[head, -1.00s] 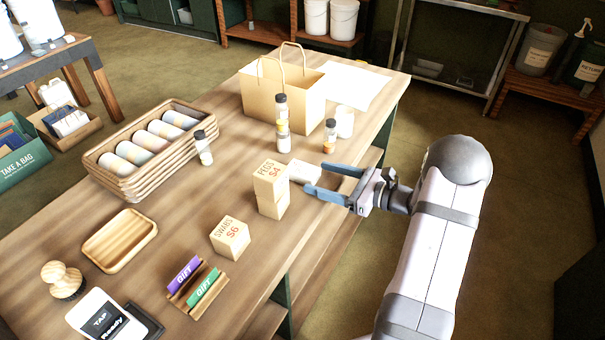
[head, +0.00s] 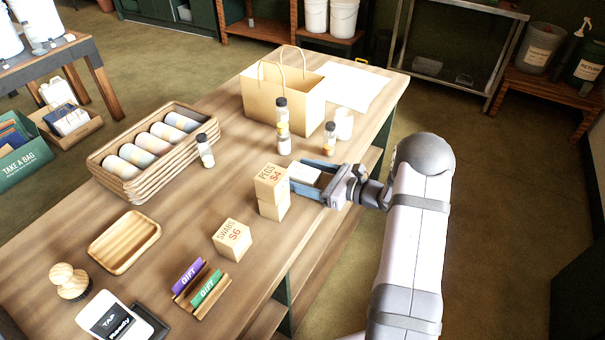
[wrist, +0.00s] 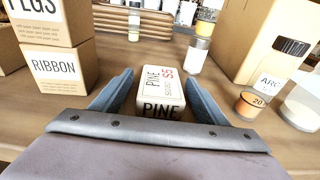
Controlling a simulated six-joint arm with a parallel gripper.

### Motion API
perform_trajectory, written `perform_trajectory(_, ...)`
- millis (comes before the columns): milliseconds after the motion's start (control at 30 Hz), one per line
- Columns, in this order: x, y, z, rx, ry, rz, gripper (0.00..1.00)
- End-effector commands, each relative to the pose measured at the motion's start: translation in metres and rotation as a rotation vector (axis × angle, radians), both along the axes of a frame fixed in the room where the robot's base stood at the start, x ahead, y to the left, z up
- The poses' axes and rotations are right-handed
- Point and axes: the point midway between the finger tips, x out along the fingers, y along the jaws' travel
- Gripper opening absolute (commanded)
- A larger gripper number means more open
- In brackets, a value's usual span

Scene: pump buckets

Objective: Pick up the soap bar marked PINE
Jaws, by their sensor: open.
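The soap bar marked PINE (wrist: 160,90) is a pale block with dark lettering and a red S5 in the wrist view. It lies on the table between the two blue fingers of my gripper (wrist: 158,92), with a gap showing on at least part of each side. In the head view the soap bar (head: 304,173) sits just right of the stacked boxes, partly hidden by my gripper (head: 308,177). My gripper is open, low over the table, reaching in from the right.
Stacked PEGS (head: 270,182) and RIBBON (wrist: 62,72) boxes stand close on the left. Jars (head: 283,143), an amber-banded jar (head: 329,138) and a paper bag (head: 283,97) stand beyond. A SWABS box (head: 232,240) and wooden tray (head: 125,242) are nearer the front.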

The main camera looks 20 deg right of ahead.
Motion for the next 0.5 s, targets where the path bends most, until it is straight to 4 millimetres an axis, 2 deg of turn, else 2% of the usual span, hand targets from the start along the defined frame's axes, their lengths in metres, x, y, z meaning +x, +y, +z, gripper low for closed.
perform_trajectory(67, -0.0001, -0.0002, -0.0001, 0.000, 0.000, 0.000, 0.68)
perform_trajectory(267, -0.0001, -0.0003, 0.0000, 0.000, 0.000, 0.000, 0.22)
perform_trajectory(300, -0.0002, -0.0004, 0.0001, 0.000, 0.000, 0.000, 0.18)
perform_trajectory(500, -0.0002, -0.0003, 0.0005, 0.001, -0.001, 0.000, 0.18)
